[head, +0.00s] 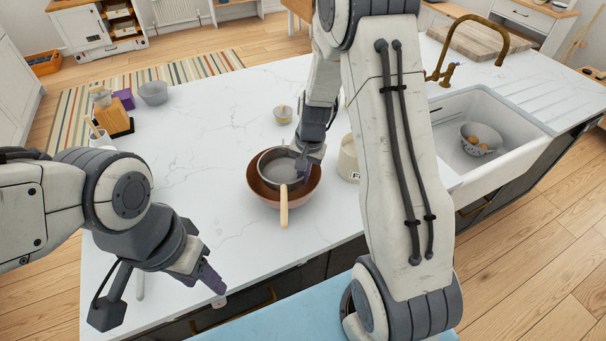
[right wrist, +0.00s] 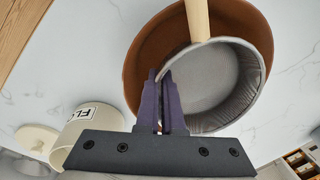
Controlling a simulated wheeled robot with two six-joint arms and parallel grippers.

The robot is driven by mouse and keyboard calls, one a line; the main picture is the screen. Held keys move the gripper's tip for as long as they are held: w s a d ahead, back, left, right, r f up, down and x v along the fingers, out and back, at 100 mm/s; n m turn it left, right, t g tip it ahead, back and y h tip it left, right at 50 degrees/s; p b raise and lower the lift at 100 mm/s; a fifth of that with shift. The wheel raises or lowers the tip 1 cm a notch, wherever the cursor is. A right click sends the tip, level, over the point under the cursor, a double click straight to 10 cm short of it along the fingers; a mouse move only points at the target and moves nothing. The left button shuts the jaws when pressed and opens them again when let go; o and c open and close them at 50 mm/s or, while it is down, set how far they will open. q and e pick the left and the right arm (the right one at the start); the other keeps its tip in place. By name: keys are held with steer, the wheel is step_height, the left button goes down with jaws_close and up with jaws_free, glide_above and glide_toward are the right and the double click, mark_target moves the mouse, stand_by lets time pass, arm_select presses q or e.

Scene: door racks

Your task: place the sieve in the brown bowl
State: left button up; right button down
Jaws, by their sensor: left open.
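The sieve (head: 284,172), grey with a pale wooden handle, is over the brown bowl (head: 268,196) on the white counter. Its handle points toward me across the bowl's near rim. In the right wrist view the sieve (right wrist: 215,80) overlaps the brown bowl (right wrist: 150,50) and sits off to one side of it. I cannot tell whether it touches the bowl. My right gripper (head: 303,170) is shut on the sieve's rim; its purple fingers (right wrist: 165,98) pinch the wall. My left gripper (head: 210,279) is open and empty near the counter's front edge.
A cream canister (head: 348,160) stands close right of the bowl, partly behind my right arm. A small cup (head: 283,114) is behind the bowl. A sink (head: 500,140) with a colander (head: 478,140) is at right.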

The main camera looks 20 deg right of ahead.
steer(key=shift+f+b, duration=0.3)
steer(key=shift+f, duration=0.15)
steer(key=c, duration=1.1)
jaws_free()
steer(key=shift+o, duration=0.2)
